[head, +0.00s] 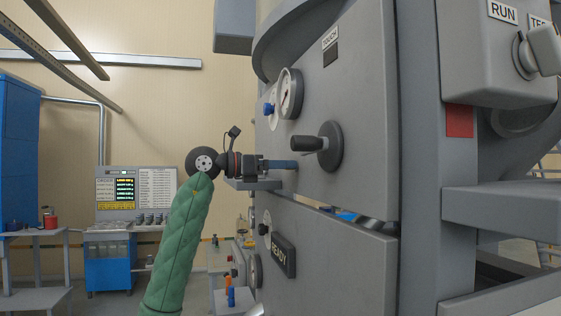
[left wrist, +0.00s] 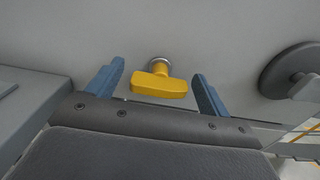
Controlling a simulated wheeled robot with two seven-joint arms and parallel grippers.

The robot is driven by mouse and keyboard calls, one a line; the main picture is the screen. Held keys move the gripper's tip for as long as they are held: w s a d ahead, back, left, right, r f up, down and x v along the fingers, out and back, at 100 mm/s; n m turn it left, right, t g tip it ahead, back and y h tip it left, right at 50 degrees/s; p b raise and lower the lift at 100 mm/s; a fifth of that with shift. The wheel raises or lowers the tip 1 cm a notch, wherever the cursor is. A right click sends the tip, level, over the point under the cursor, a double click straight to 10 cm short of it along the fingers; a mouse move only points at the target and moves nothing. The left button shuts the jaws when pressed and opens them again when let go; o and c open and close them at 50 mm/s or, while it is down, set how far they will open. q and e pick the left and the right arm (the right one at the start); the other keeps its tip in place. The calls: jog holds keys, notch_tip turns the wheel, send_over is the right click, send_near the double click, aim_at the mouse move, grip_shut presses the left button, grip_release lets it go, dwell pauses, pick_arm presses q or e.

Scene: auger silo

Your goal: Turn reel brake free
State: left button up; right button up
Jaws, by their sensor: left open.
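In the left wrist view a yellow T-shaped handle (left wrist: 158,86) on a short stem with a round silver collar sticks out of the grey panel. Its bar lies nearly level, tilted slightly. My left gripper (left wrist: 159,71) is open, with one blue finger on each side of the handle and a gap at both ends. In the head view my left gripper (head: 286,165) reaches the grey machine panel from the left; the yellow handle does not show there. No label naming the reel brake is readable. My right gripper is not in view.
A dark round crank with a knob (head: 331,147) stands out right of my left gripper; it also shows in the left wrist view (left wrist: 285,70). A grey ledge (head: 253,184) lies just under the gripper.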

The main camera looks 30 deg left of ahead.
pick_arm(q)
jog(key=shift+w+d, duration=0.15)
jog(key=c, duration=0.9)
jog(key=shift+c, duration=0.5)
